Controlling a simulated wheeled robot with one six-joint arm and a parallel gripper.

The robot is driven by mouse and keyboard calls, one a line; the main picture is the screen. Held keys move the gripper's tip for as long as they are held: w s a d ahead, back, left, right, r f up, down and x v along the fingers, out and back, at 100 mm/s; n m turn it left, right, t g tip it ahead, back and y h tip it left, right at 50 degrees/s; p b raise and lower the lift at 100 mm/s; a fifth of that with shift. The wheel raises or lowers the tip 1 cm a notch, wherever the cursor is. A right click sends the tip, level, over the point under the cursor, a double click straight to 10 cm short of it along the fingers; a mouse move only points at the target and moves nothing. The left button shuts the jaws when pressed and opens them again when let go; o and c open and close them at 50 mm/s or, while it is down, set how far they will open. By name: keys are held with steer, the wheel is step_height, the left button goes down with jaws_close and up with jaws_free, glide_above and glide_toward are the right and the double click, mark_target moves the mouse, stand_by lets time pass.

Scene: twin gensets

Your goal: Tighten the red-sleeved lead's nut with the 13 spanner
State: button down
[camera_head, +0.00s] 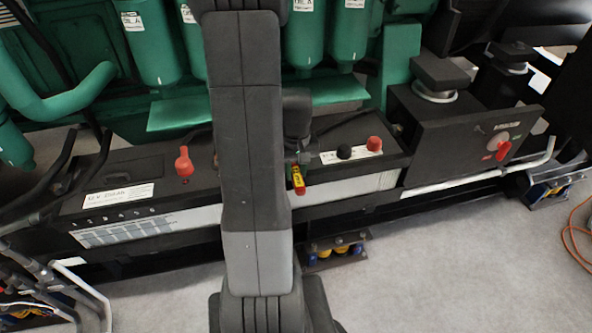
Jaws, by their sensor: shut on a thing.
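My gripper (300,158) is in front of the battery row, partly hidden behind my own arm. It is shut on a small yellow-and-red piece that sticks out below it, which looks like the handle of the spanner (298,180). The spanner's size mark and its jaw end cannot be made out. A red-sleeved terminal (184,163) stands up on the left battery (130,195), to the left of my arm. Its nut is too small to tell. The gripper and spanner are apart from it, over the right battery's side.
The right battery has a black cap (343,152) and a red cap (374,143). A dark box with a red switch (503,147) stands at the right. Green engine parts (150,40) overhang the batteries. Grey floor (420,270) is clear in front; an orange cable (572,240) lies at far right.

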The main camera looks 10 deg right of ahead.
steer(key=shift+r, duration=0.35)
steer(key=shift+s, duration=0.1)
step_height(320, 180, up, 5)
steer(key=p, duration=0.4)
steer(key=shift+f, duration=0.3)
